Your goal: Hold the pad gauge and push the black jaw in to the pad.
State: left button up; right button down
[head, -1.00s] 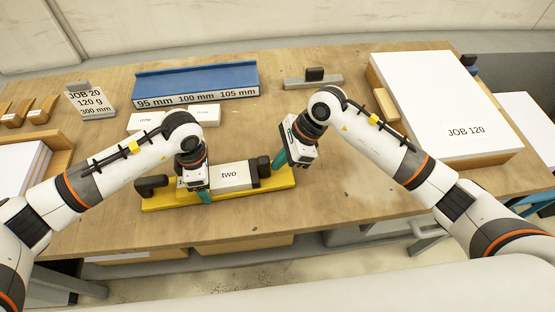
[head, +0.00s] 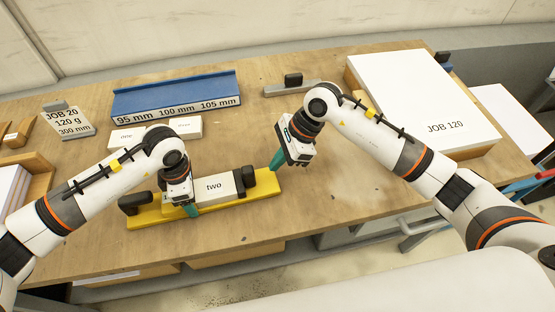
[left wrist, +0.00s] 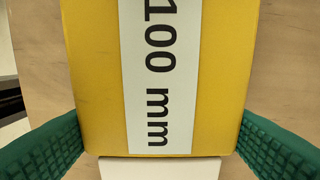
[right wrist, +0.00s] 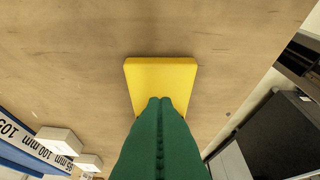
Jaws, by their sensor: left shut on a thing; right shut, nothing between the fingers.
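The yellow pad gauge (head: 150,219) lies on the table, with the pad marked "two" (head: 213,188) on it. The black jaw (head: 248,175) stands near the gauge's right end, at the pad's right side. My left gripper (head: 191,211) is shut on the gauge. In the left wrist view its fingers flank the yellow body (left wrist: 95,80) with its "100 mm" label. My right gripper (head: 275,164) is shut and empty, above the gauge's right end, just right of the jaw. In the right wrist view its fingertips (right wrist: 160,101) overlap the yellow end (right wrist: 160,72); the jaw is hidden.
Two white pads (head: 126,138) (head: 186,127) lie behind the gauge, before a blue rack (head: 175,92) marked 95, 100 and 105 mm. A grey bar with a black block (head: 292,82) lies farther back. The JOB 120 stack (head: 420,90) is right. Table right of the gauge is clear.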

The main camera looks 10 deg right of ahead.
dwell(0.3)
pick_arm(q)
jog(key=o, duration=1)
jog(key=shift+r, duration=0.1)
jog(key=o, duration=0.5)
jog(key=shift+a, duration=0.1)
